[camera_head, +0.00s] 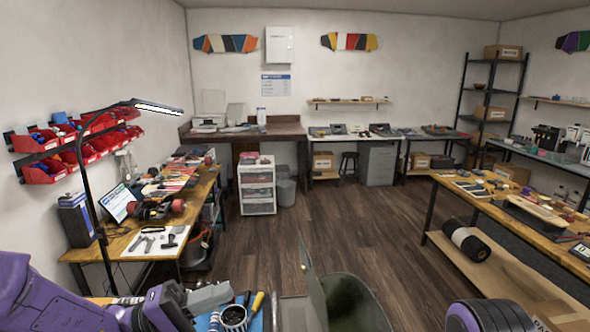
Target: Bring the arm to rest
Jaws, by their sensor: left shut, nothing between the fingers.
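My left arm (50,298), purple with grey parts, comes in from the lower left corner. Its grey left gripper (222,292) is shut and empty, low in the picture, close to a dark cup (233,317) that holds tools. I cannot tell whether the gripper touches the cup or is only in front of or above it. My right gripper does not show.
A wooden bench (120,245) with tools and a lamp (82,160) stands at left. Another bench (480,205) stands at right, with a dark roll (467,243) on its lower shelf. A greenish rounded object (350,303) is at bottom centre. The mid-floor (350,225) is clear.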

